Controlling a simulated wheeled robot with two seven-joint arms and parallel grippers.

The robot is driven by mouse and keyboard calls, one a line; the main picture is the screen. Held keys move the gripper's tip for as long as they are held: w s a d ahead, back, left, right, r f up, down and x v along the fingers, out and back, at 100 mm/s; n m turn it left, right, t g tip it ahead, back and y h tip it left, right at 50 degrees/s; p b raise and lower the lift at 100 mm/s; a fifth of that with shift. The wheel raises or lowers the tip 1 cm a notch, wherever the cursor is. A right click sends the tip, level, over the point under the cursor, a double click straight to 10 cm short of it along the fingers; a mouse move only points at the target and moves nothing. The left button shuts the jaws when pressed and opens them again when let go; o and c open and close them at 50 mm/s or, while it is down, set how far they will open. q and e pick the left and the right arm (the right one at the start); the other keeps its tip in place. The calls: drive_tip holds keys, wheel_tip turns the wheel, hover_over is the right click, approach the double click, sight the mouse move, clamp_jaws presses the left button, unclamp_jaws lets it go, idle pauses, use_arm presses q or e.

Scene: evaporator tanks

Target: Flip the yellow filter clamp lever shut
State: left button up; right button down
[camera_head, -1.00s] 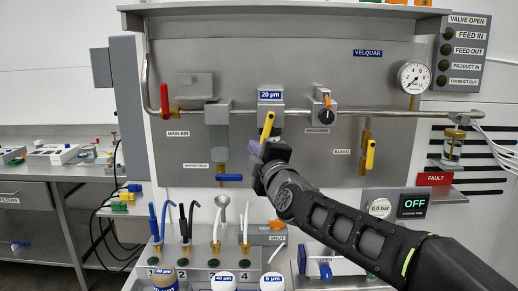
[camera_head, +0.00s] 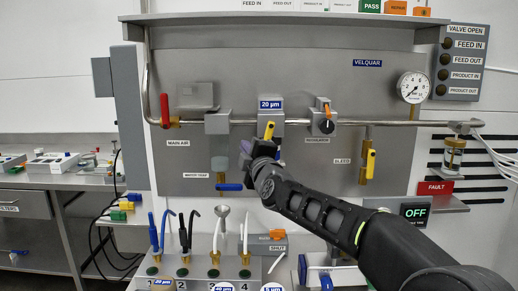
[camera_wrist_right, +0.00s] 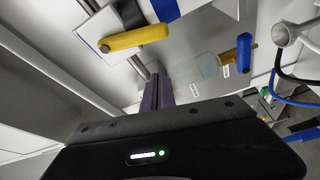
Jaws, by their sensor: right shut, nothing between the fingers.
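The yellow filter clamp lever (camera_head: 269,130) points up from the front of the grey filter block (camera_head: 270,115) under the blue "20 µm" label. Its lower end is hidden behind my right gripper (camera_head: 245,149). The right gripper is shut and empty, just below and left of the lever. I cannot tell in the head view if they touch. In the right wrist view the lever (camera_wrist_right: 135,38) lies across its block, and the purple shut fingertips (camera_wrist_right: 155,92) are apart from it in the picture. My left gripper is in neither view.
A pipe (camera_head: 350,122) runs across the panel. A red lever (camera_head: 164,110) is at left, a blue lever (camera_head: 229,187) is below the water trap, and another yellow lever (camera_head: 370,162) is at right. Upright hoses (camera_head: 187,230) stand below.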

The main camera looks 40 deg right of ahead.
use_arm(q)
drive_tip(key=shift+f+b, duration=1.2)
drive_tip(key=shift+b, duration=0.05)
use_arm(e)
drive_tip(key=shift+d+f, duration=0.2)
drive_tip(key=shift+d, duration=0.75)
drive_tip(key=shift+d+f, duration=0.2)
drive_tip(key=shift+d, duration=0.75)
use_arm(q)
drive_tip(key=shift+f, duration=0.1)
use_arm(e)
drive_tip(key=shift+f, duration=0.1)
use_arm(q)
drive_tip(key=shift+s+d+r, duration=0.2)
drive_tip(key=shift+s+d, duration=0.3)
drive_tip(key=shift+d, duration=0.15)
use_arm(e)
drive_tip(key=shift+s+d+f+n, duration=0.25)
drive_tip(key=shift+s+d+n, duration=0.3)
drive_tip(key=shift+d, duration=0.2)
